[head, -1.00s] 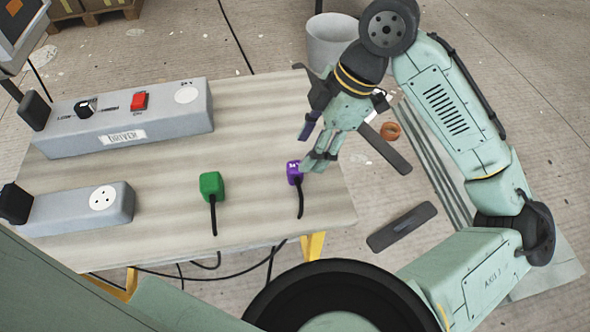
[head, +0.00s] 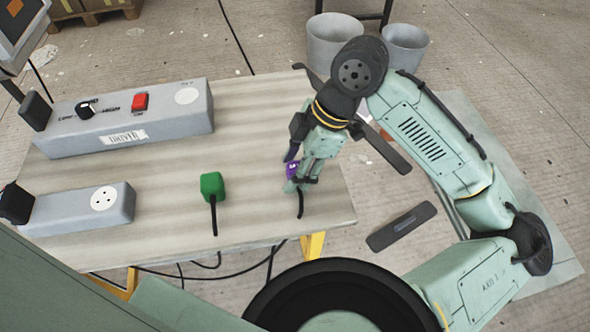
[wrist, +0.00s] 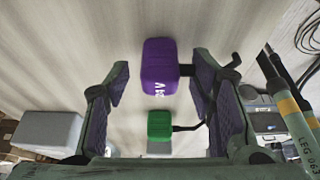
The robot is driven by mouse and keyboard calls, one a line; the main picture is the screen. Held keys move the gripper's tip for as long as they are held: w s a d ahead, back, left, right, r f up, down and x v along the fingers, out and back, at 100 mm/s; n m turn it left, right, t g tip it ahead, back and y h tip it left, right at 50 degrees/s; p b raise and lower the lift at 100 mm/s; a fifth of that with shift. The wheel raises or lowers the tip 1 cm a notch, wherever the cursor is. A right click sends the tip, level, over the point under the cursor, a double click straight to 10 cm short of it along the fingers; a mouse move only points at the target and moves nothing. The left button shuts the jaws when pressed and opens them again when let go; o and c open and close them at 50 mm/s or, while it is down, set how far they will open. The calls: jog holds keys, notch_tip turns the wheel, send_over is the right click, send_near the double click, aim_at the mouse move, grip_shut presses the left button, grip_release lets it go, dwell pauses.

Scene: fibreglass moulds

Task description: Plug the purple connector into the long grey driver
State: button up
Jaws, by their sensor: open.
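The purple connector (head: 291,170) lies on the table's right part, its black cable trailing toward the front edge; my gripper hides part of it. In the wrist view the purple connector (wrist: 158,62) shows white lettering and sits between my spread fingers, with gaps visible on both sides. My gripper (head: 300,186) is open, pointing down around the connector; the wrist view also shows its fingers (wrist: 162,82). The long grey driver (head: 170,130) stands at the table's back left, with a "DRIVER" label, black knob, red switch and round pale socket (head: 187,95) on its top right.
A green connector (head: 212,186) with a black cable lies left of the purple one. A shorter grey box (head: 80,209) with a round socket stands at the front left. The table (head: 255,120) is clear between the driver and my gripper.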

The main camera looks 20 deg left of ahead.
jog(key=shift+c, duration=0.4)
jog(key=c, duration=1.1)
